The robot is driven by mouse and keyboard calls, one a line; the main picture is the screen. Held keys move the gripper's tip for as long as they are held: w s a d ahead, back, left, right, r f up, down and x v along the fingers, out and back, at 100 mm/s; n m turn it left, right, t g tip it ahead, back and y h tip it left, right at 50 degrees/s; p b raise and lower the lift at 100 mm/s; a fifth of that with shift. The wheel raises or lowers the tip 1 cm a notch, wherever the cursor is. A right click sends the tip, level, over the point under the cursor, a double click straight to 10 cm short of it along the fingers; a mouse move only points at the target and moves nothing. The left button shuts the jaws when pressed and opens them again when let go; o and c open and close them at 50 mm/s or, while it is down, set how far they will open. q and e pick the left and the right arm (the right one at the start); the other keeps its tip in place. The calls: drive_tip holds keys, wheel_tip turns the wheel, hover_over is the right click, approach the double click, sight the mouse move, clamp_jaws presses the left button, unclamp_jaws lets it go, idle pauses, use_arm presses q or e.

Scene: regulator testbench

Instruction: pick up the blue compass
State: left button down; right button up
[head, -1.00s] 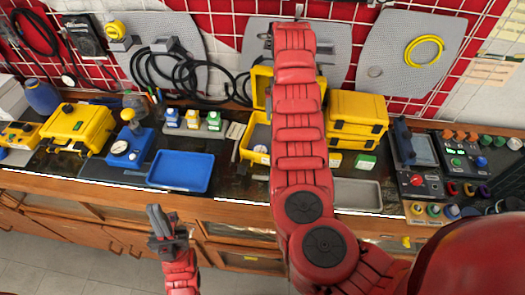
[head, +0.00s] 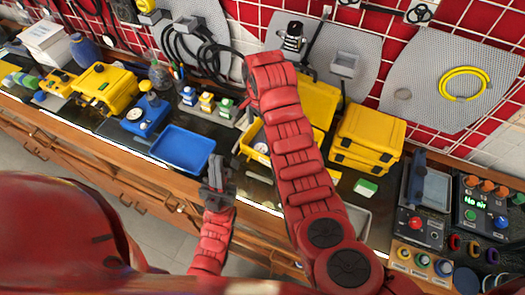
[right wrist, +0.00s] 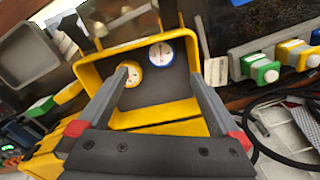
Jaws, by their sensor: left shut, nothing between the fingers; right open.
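The blue compass (right wrist: 160,53), a round white dial with a blue rim, lies inside an open yellow case (right wrist: 165,118) in the right wrist view. A yellow-rimmed dial (right wrist: 131,76) lies beside it, partly behind a finger. My right gripper (right wrist: 160,72) is open and empty, its fingers apart and pointing into the case. In the head view the open case (head: 318,98) stands on the bench, partly hidden by my right arm, and my right gripper cannot be made out. My left gripper (head: 217,182) is shut and empty near the bench's front edge.
A blue tray (head: 182,150) lies left of the case, and stacked yellow cases (head: 367,137) stand to its right. Small bottles (head: 207,101) stand behind the tray. A control panel (head: 485,208) is at the far right. Cables hang on the wall behind.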

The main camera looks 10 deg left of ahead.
drive_tip(key=b, duration=0.5)
hover_over(261, 148)
drive_tip(key=f, duration=0.6)
drive_tip(key=shift+s, duration=0.3)
drive_tip(key=shift+a+f+b, duration=0.1)
drive_tip(key=shift+f+b, duration=0.25)
drive_tip(key=shift+f, duration=0.5)
wheel_tip(261, 148, down, 4)
drive_tip(key=p, duration=0.2)
drive_tip(key=shift+w+r+p, duration=0.15)
drive_tip(key=shift+p, duration=0.15)
drive_tip(key=shift+w+f, duration=0.1)
drive_tip(key=shift+f, duration=0.4)
drive_tip(key=c, duration=1.3)
